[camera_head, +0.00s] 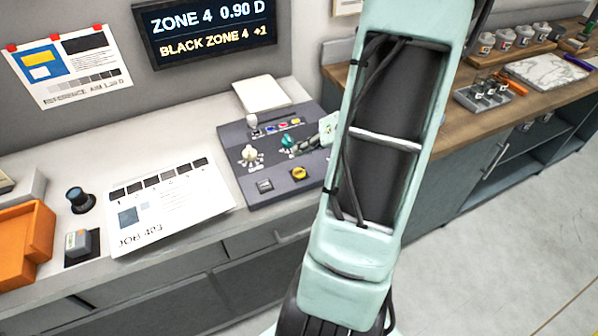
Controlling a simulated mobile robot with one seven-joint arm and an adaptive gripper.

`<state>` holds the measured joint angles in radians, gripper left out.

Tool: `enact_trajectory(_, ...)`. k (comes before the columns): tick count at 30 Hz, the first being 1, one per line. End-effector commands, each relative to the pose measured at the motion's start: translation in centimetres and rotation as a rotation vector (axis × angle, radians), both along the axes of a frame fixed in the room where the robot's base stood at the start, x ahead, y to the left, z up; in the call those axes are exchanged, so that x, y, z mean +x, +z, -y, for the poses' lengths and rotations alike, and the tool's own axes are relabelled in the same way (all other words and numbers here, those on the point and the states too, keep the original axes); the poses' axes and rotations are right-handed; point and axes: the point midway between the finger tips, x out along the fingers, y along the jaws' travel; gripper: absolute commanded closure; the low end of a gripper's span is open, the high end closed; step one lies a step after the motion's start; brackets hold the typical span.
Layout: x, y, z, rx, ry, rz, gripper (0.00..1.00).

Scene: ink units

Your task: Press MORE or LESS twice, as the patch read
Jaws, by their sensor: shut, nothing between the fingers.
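The display (207,30) on the wall reads "ZONE 4 0.90 D" and "BLACK ZONE 4 +1". The dark console (235,185) below it carries a white knob (249,153), a teal knob (288,141), a small lever, a row of small coloured keys (283,125), a grey square button (264,186) and a yellow round button (298,173). I cannot read MORE or LESS on any control. My gripper (297,149) is small and partly hidden behind my arm; its dark fingers are shut and empty, over the console beside the teal knob. Contact is unclear.
A printed sheet marked JOB (170,205) with dark patches lies left of the console. Nearby are a dark-blue-topped cylinder (79,200), a small grey device (77,243) and an orange tray (25,236). A poster (70,67) hangs behind. My arm hides the console's right side.

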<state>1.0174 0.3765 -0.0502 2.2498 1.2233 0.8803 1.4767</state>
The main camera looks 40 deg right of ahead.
Motion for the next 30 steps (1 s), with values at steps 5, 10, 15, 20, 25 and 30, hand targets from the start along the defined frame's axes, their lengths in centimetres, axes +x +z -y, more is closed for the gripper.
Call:
enact_trajectory(5,0.0,0.0,0.0,0.000,0.000,0.000,1.00)
enact_trajectory(10,0.0,0.0,0.0,0.000,0.000,0.000,1.00)
enact_trajectory(15,0.0,0.0,0.0,0.000,0.000,0.000,1.00)
enact_trajectory(20,0.0,0.0,0.0,0.000,0.000,0.000,1.00)
enact_trajectory(25,0.0,0.0,0.0,0.000,0.000,0.000,1.00)
enact_trajectory(30,0.0,1.0,-0.1,0.003,0.003,0.000,1.00)
